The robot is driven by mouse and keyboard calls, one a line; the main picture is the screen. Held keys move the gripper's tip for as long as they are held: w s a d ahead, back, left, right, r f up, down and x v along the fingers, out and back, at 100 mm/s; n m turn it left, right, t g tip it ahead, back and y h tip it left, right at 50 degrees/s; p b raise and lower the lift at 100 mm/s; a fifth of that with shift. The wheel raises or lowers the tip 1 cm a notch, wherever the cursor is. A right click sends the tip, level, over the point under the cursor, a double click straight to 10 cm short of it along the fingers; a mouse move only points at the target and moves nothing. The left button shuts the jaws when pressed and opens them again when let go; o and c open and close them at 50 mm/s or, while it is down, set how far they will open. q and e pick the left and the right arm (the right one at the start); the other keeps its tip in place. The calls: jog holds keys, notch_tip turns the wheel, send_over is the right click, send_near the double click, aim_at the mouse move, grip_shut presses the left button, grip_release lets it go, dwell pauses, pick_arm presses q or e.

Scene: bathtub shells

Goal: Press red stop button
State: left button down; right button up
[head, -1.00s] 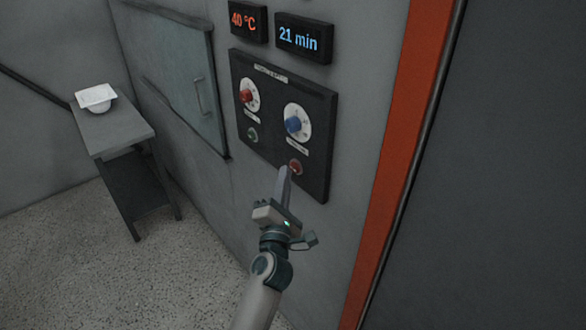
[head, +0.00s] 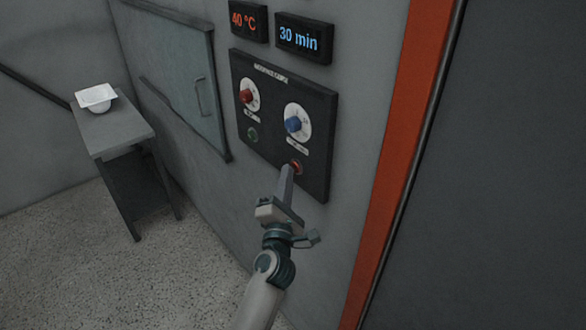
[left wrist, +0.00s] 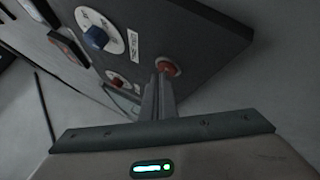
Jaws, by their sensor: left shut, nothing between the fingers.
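The red stop button (head: 296,167) is at the lower right of the black control panel (head: 315,180), below the blue knob. My left gripper (head: 288,168) is shut and empty, its fingertips right at the button in the head view. In the left wrist view the shut fingertips (left wrist: 162,72) overlap the lower left part of the red button (left wrist: 170,67). Whether they touch it or how deep it is pressed, I cannot tell. My right gripper is not in view.
The panel also carries a red knob (head: 246,96), a blue knob (head: 293,124) and a green button (head: 252,134). Displays above read 40 °C (head: 245,20) and 30 min (head: 302,38). A small table (head: 115,133) with a white tray (head: 96,96) stands left.

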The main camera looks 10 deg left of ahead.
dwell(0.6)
pick_arm(q)
jog(key=shift+s+a+p, duration=0.4)
jog(key=shift+s, duration=0.2)
jog(key=shift+s+a+p, duration=0.45)
jog(key=shift+s+a, duration=0.35)
jog(key=shift+s, duration=0.2)
jog(key=shift+s+a+p, duration=0.4)
jog(key=shift+s+a, duration=0.4)
jog(key=shift+s, duration=0.15)
